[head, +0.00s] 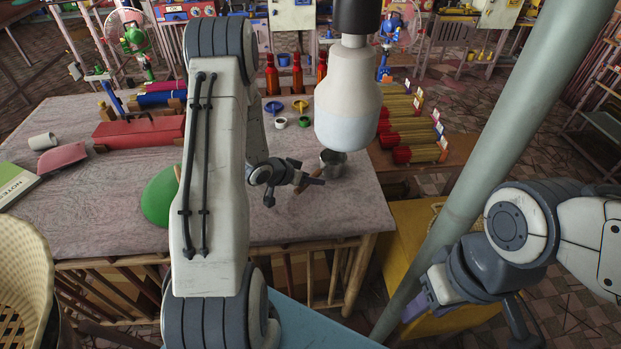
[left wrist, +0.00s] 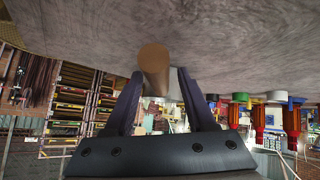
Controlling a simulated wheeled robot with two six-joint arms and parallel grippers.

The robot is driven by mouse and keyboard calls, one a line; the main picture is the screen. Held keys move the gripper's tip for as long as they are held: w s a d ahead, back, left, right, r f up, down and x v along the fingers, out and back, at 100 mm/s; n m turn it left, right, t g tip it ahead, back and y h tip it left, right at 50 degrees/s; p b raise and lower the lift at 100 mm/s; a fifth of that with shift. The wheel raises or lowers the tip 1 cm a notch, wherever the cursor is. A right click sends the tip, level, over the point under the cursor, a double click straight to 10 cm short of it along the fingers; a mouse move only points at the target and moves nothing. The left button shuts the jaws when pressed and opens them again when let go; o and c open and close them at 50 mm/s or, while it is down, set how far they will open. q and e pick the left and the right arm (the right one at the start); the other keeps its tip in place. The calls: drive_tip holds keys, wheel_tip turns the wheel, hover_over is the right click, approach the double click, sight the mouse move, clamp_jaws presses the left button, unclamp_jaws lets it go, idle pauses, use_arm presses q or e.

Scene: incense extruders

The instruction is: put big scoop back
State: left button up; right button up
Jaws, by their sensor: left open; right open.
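The big scoop is a metal cup (head: 333,163) with a brown handle (head: 302,187), on the table near its front right part. My left gripper (head: 308,181) is at the handle, just left of the cup. In the left wrist view, the round end of the brown handle (left wrist: 154,58) stands between the two open fingers of the left gripper (left wrist: 154,88). I cannot tell whether a finger touches it. My right gripper (head: 428,298) is open and empty at the lower right, away from the table.
A red toolbox (head: 130,131), a pink piece (head: 62,157) and a tipped white cup (head: 42,141) lie at left. A green round thing (head: 160,196) is partly behind my arm. Red bottles (head: 297,73) and incense bundles (head: 412,137) stand behind. A pole (head: 485,160) is at right.

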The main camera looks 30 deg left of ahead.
use_arm(q)
drive_tip(key=shift+r, duration=0.15)
drive_tip(key=v, duration=1.2)
drive_tip(key=shift+p, duration=0.3)
drive_tip(key=shift+s, duration=0.1)
